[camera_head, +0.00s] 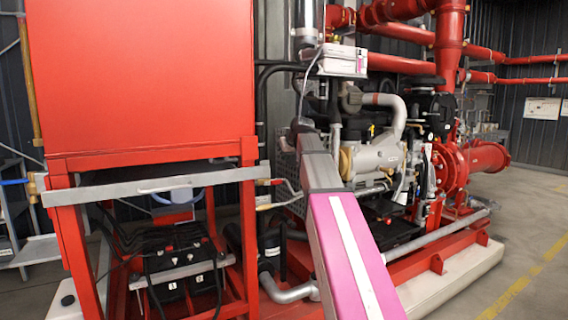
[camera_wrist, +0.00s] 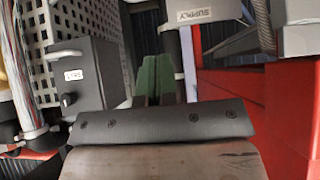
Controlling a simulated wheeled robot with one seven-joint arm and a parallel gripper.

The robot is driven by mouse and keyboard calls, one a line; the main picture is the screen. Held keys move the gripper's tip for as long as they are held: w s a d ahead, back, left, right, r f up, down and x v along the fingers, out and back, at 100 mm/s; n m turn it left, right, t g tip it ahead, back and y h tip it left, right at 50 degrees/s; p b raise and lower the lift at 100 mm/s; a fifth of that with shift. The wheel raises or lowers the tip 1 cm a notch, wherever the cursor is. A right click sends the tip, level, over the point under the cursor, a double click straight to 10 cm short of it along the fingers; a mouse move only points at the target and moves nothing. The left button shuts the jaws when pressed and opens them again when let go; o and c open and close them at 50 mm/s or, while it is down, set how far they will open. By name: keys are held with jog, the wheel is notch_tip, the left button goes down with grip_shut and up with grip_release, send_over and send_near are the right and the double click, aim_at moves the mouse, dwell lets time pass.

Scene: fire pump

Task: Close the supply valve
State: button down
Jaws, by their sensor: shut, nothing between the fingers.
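In the head view my pink and grey arm reaches forward, and the gripper cannot be made out. A small brass valve (camera_head: 264,206) with a lever shows left of my arm.
A dark grey box (camera_wrist: 85,85) with a white label stands left of the fingers, by a perforated grey panel (camera_wrist: 90,22). A red frame (camera_wrist: 290,110) is close on the right. The red tank (camera_head: 140,70) and engine (camera_head: 375,155) flank my arm. Clear floor lies far right.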

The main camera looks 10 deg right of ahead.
send_over(280, 180)
jog(key=s, duration=0.1)
notch_tip(280, 180, down, 6)
jog(key=r, duration=0.1)
jog(key=shift+s+a+f, duration=0.1)
jog(key=shift+a+f, duration=0.05)
jog(key=shift+f, duration=1.1)
jog(key=shift+a+f, duration=0.15)
jog(key=shift+f, duration=1.05)
jog(key=shift+d+f+m+y, duration=0.2)
jog(key=shift+f+m+y, duration=0.1)
jog(key=shift+f+y, duration=0.1)
jog(key=shift+d+f+m+g+y, duration=0.35)
jog(key=shift+f+m+y, duration=0.2)
jog(key=shift+y, duration=0.45)
jog(key=a+f+m+y, duration=0.3)
jog(key=f+m+y, duration=0.3)
jog(key=y, duration=0.4)
jog(key=shift+s+f+m, duration=0.35)
jog(key=shift+f, duration=0.25)
jog(key=shift+a+f, duration=0.15)
jog(key=shift+a, duration=0.05)
